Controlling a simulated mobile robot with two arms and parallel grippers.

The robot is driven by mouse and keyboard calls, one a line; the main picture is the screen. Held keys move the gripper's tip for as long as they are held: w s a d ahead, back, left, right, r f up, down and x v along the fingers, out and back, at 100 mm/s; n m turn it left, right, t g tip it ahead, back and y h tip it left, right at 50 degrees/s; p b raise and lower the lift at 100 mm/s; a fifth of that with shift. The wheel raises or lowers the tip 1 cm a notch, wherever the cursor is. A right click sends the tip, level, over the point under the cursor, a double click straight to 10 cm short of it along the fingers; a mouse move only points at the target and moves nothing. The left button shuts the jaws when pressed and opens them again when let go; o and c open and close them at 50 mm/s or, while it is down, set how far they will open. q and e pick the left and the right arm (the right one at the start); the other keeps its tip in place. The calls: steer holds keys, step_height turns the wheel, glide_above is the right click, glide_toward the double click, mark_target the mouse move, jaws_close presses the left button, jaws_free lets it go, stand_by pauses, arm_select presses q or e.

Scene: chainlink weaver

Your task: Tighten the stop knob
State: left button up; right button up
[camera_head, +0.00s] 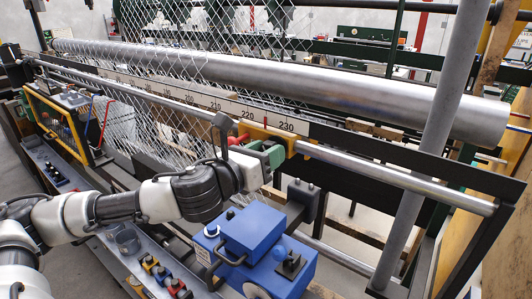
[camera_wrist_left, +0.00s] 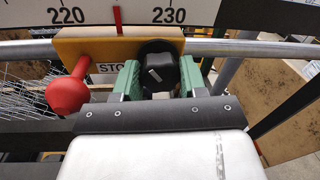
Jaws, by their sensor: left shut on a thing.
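The yellow stop block (camera_wrist_left: 100,47) sits on the long steel rail under the number scale. Its label is partly hidden and reads "STO". A black stop knob (camera_wrist_left: 158,68) with a pale line on its face is on the right part of the block. The green fingers of my left gripper (camera_wrist_left: 160,80) stand on both sides of the knob and are shut on it. In the head view the yellow block (camera_head: 285,134) shows just behind my left gripper (camera_head: 266,156); the knob itself is hard to make out there. My right gripper is not in view.
A red ball-ended handle (camera_wrist_left: 68,92) sticks out from the block's left side, close to my left finger. The scale (camera_wrist_left: 140,15) runs above the block. A blue machine box (camera_head: 253,232) stands below my left gripper. A large steel roller (camera_head: 330,88) lies behind.

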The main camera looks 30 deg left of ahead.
arm_select(q)
steer(key=shift+f+m, duration=0.15)
steer(key=shift+m, duration=0.35)
steer(key=o, duration=0.9)
